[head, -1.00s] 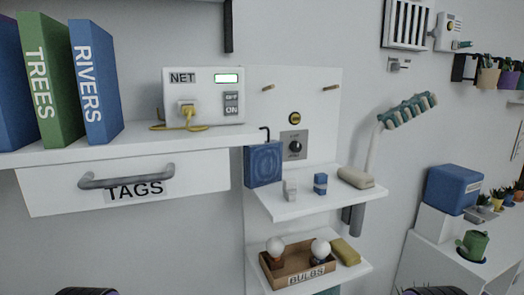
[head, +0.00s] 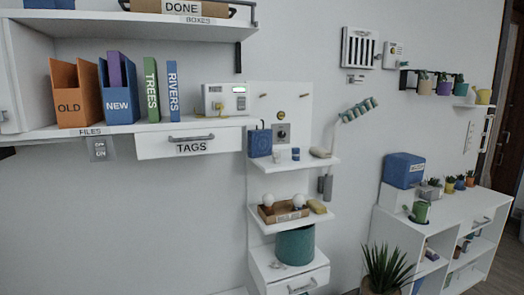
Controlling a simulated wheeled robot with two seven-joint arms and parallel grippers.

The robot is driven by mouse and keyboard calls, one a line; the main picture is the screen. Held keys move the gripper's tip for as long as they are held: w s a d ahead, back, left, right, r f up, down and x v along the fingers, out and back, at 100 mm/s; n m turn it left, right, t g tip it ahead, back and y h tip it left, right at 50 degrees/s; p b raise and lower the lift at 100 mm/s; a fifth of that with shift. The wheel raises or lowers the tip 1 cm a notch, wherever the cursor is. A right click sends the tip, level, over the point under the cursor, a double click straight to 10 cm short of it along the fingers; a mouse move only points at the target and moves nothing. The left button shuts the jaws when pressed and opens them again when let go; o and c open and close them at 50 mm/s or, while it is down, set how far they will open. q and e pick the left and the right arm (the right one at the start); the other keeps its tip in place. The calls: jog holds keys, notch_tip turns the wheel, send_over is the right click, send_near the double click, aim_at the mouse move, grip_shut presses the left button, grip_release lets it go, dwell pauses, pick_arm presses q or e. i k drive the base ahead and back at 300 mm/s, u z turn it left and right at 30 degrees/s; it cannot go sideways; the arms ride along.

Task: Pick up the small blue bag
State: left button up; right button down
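The likely small blue bag (head: 260,143) is a flat, boxy blue thing with a dark hook or handle at its top. Neither of my grippers shows in the head view now.
The TAGS drawer (head: 188,146) is left of the bag. A lower shelf holds the BULBS tray (head: 284,216). A teal bin (head: 295,245) stands below. A spiky plant (head: 385,268) is at the bottom right. The wall at lower left is bare.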

aim_at(260, 142)
jog(key=z, duration=0.85)
jog(key=i, duration=1.25)
jog(key=u, duration=0.05)
